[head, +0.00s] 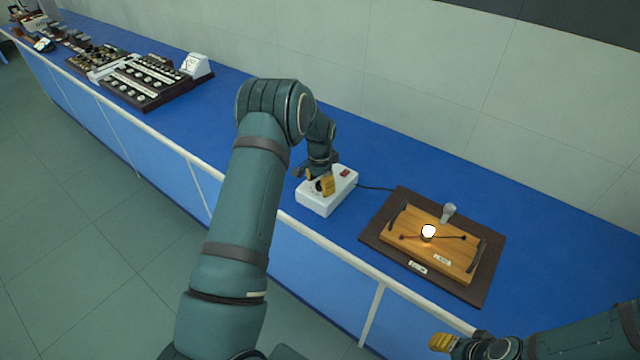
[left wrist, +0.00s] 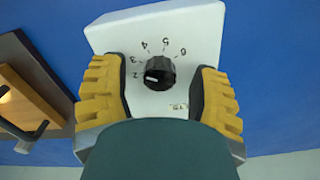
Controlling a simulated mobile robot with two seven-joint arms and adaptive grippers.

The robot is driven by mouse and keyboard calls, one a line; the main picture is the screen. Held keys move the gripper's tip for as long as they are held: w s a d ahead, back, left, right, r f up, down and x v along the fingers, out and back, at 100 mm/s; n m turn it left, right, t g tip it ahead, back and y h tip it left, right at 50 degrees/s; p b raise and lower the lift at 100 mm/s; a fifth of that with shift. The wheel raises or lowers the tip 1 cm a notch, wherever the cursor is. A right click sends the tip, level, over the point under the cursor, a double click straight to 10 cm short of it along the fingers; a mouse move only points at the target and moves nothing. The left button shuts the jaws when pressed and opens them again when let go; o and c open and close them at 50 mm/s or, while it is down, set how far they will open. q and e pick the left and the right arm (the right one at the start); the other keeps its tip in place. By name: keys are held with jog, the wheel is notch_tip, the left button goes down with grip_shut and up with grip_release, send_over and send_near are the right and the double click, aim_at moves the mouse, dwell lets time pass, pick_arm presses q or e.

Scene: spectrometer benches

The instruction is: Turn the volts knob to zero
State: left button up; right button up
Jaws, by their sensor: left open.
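The volts knob (left wrist: 159,73) is a black ribbed dial on the top of a white power box (left wrist: 200,25). Printed numbers curve around it, and its white mark points left, toward the 2. The white box also shows in the head view (head: 318,203), with a red switch on top. My left gripper (left wrist: 160,95) is open, with one yellow finger pad on each side of the knob, apart from it. In the head view the left gripper (head: 323,183) is over the box and mostly hides the knob. My right gripper (head: 462,343) is at the bottom right, far from the box.
A dark board (head: 375,225) with a wooden base (head: 400,244) and a lit bulb (head: 428,231) lies right of the box, joined by a black cable (head: 375,187). A second bulb (head: 449,211) is unlit. Panels of instruments (head: 150,82) stand far left on the blue bench (head: 220,110).

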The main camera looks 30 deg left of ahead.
pick_arm(q)
jog(key=shift+f, duration=0.15)
grip_shut()
dwell(0.4)
